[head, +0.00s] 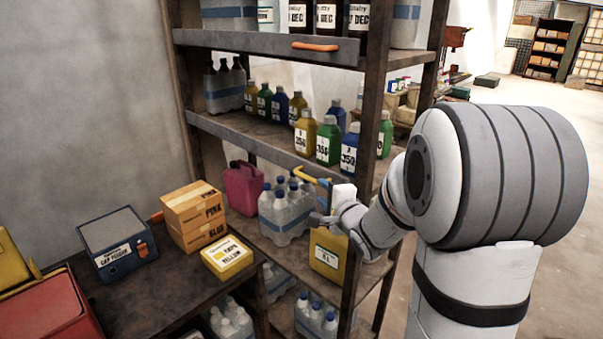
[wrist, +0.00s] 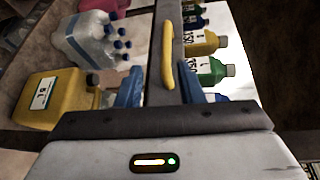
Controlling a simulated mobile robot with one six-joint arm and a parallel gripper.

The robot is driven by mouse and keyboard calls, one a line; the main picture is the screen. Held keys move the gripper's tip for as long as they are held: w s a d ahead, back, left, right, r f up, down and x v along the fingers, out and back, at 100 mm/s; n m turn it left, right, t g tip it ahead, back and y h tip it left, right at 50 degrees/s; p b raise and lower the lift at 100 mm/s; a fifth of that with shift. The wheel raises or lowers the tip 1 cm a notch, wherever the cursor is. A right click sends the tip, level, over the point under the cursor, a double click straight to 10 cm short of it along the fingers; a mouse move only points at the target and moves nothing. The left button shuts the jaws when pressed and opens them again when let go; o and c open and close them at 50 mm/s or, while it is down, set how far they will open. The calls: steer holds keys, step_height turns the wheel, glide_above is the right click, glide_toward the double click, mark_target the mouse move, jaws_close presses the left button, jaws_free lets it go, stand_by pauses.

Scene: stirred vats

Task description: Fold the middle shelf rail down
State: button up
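The middle shelf rail (head: 250,142) is a grey bar along the front edge of the middle shelf, with bottles standing behind it. Its yellow handle (head: 309,174) sits near the right end, close to my gripper (head: 325,203). I see no firm grip on the handle. Whether a finger touches it, I cannot tell.
The top shelf rail (head: 260,46) has an orange handle (head: 315,46). Yellow, green and blue bottles (head: 328,142) stand on the middle shelf. Below are a bottle pack (head: 285,213), a magenta jug (head: 243,188) and a yellow canister (head: 327,257). A rack post (head: 372,120) stands close to my arm.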

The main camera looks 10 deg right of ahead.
mark_target(311, 181)
steer(key=shift+w+a+r+m+y, duration=0.2)
steer(key=shift+w+r+m+y, duration=0.1)
steer(key=shift+w+y, duration=0.1)
steer(key=p+x, duration=0.1)
steer(key=x, duration=0.6)
steer(key=shift+w+a+r+p, duration=0.1)
steer(key=shift+w+p, duration=0.1)
steer(key=shift+p, duration=0.2)
steer(key=shift+c, duration=0.2)
jaws_close()
